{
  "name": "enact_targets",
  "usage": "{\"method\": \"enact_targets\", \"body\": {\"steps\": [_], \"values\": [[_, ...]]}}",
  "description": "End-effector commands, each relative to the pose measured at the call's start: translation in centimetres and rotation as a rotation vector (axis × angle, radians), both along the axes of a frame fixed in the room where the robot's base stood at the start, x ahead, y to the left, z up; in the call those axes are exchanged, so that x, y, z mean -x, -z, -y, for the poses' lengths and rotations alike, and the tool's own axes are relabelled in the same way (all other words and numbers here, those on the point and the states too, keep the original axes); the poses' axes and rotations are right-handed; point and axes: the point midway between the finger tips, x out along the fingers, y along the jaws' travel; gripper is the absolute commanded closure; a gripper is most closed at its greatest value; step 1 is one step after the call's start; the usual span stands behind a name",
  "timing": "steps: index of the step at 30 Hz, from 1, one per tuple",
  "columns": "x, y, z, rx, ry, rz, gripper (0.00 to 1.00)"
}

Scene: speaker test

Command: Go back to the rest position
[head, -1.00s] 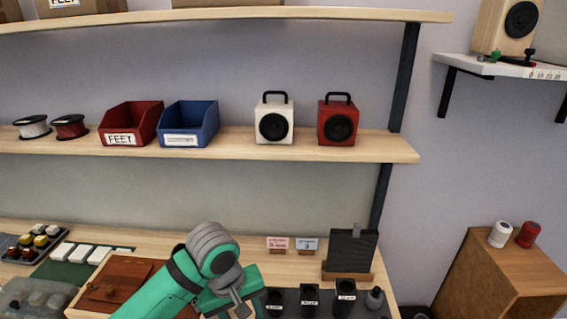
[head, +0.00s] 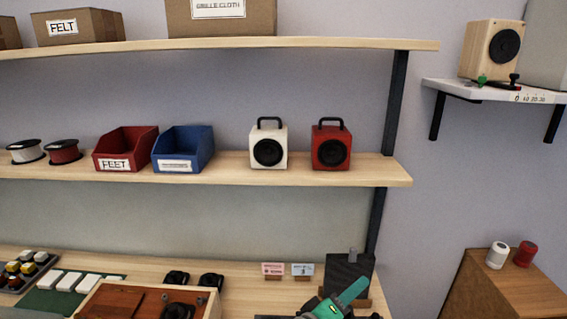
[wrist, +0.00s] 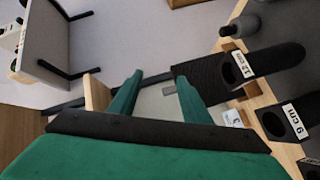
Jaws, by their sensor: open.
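My gripper (wrist: 158,80) is open in the wrist view, with two green fingers apart and nothing between them. In the head view only a green part of my arm's end (head: 335,305) shows at the bottom right, cut off by the frame edge, in front of a dark panel (head: 348,272) on a wooden stand. In the wrist view, dark cylinders with labels "12 cm" (wrist: 262,66) and "9 cm" (wrist: 296,118) lie to the right of the fingers.
On the middle shelf (head: 370,172) are a white speaker (head: 268,149), a red speaker (head: 331,149), a red bin (head: 124,150) and a blue bin (head: 183,150). A wooden tray (head: 212,306) sits on the bench. A wooden cabinet (head: 500,290) stands at right.

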Motion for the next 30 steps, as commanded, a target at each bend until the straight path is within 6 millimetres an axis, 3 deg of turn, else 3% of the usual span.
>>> {"method": "enact_targets", "body": {"steps": [8,17,23,30], "values": [[1.1,2.2,-0.1,0.114,-0.177,0.091,0.56],[4.5,7.5,-2.2,0.098,-0.394,0.134,0.56],[8.4,11.8,-4.1,0.007,-0.521,0.142,0.56],[15.0,16.8,-6.8,-0.182,-0.636,0.149,0.56]]}}
